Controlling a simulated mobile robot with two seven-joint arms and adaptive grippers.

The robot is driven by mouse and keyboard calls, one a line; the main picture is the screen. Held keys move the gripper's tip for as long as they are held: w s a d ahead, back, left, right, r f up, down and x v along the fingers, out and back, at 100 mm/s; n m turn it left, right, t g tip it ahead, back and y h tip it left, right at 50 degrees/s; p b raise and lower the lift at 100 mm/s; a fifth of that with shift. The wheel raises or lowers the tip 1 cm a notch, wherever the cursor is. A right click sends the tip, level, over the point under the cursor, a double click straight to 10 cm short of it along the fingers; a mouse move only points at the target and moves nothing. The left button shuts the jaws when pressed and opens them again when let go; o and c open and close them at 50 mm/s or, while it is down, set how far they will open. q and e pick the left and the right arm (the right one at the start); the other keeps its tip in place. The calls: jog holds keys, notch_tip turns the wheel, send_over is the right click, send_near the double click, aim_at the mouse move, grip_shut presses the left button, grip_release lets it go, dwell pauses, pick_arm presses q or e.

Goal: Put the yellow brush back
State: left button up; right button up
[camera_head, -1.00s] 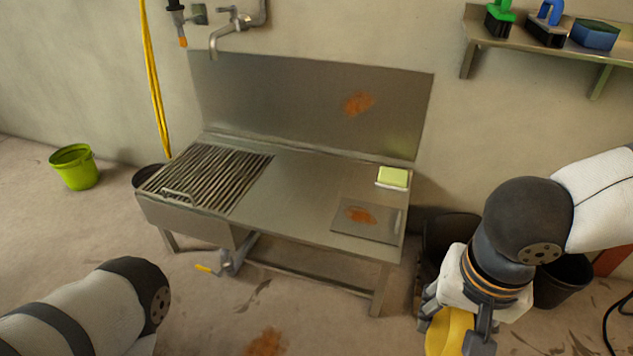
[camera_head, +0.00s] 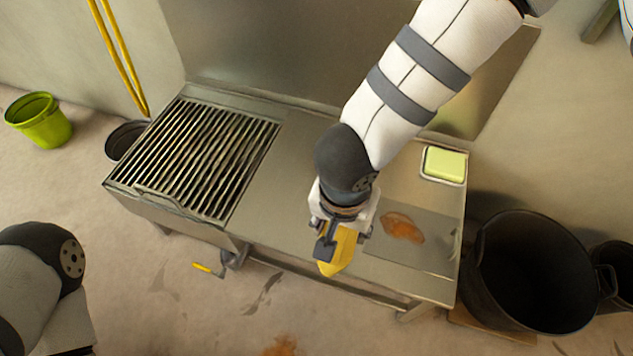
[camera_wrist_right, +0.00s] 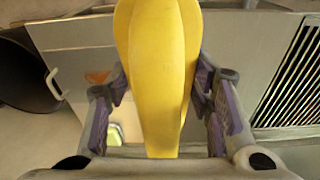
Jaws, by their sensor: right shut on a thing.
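The yellow brush (camera_head: 338,250) is in my right gripper (camera_head: 338,236), above the front part of the steel table, left of a brown-stained plate. In the right wrist view the brush's smooth yellow body (camera_wrist_right: 160,70) fills the middle, with the fingers of my right gripper (camera_wrist_right: 160,95) on both sides of it. Its bristles cannot be made out. Only my left arm shows at the lower left of the head view; its gripper is out of the picture.
The steel table (camera_head: 275,200) has a slatted grate (camera_head: 205,155) on its left and a pale green block in a dish (camera_head: 444,164) at the back right. A large black bin (camera_head: 530,270) stands at right. A green bucket (camera_head: 40,122) is far left.

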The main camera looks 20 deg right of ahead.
jog(key=w+d+f+b, duration=0.1)
jog(key=w+f+b, duration=0.1)
jog(key=w+f, duration=0.1)
jog(key=w+d+f+b, duration=0.1)
jog(key=w+f, duration=0.2)
jog(key=w, duration=0.2)
jog(key=w+d+f+b, duration=0.1)
jog(key=w+f+b, duration=0.1)
jog(key=w+f, duration=0.1)
jog(key=shift+w+d+f+b, duration=0.1)
jog(key=shift+w+f+b, duration=0.05)
jog(key=shift+w, duration=0.25)
jog(key=shift+w+d+f+b, duration=0.1)
jog(key=shift+w+f+b, duration=0.05)
jog(key=shift+w, duration=0.25)
jog(key=f, duration=0.1)
jog(key=f+b, duration=0.1)
jog(key=f, duration=0.1)
jog(key=shift+w+f, duration=0.3)
jog(key=shift+r, duration=0.15)
jog(key=o, duration=1.3)
pick_arm(q)
notch_tip(320, 180, down, 6)
jog(key=s+g, duration=0.1)
jog(key=s, duration=0.1)
jog(key=shift+d, duration=0.15)
jog(key=shift+s+r, duration=0.1)
